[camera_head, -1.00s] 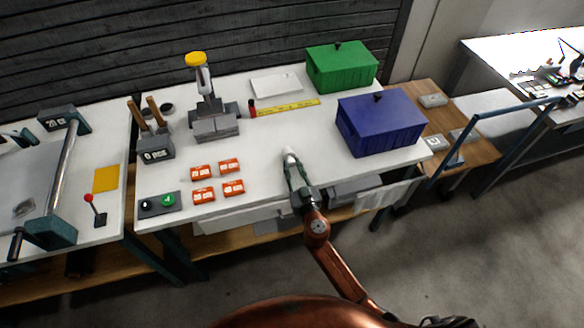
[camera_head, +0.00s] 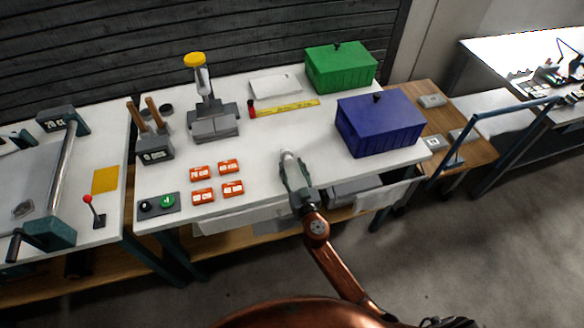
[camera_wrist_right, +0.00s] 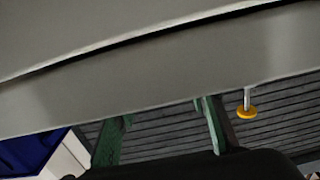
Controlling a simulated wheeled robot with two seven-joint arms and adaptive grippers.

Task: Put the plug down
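The plug (camera_head: 287,155) is a small light-grey piece on or just above the white tabletop (camera_head: 255,150), near its front edge. It shows at the tips of my right gripper (camera_head: 291,163) in the head view. The green fingers stand apart, one on each side of it; whether either touches it is too small to tell. In the right wrist view my two fingers (camera_wrist_right: 162,125) are spread. Their tips and the plug are hidden there behind a large grey surface. My left gripper is not in view.
A blue box (camera_head: 380,128) stands right of my gripper, with a green box (camera_head: 340,72) behind it. Several orange labelled blocks (camera_head: 231,188) lie to the left. A yellow ruler (camera_head: 290,107) lies further back. The tabletop between them is clear.

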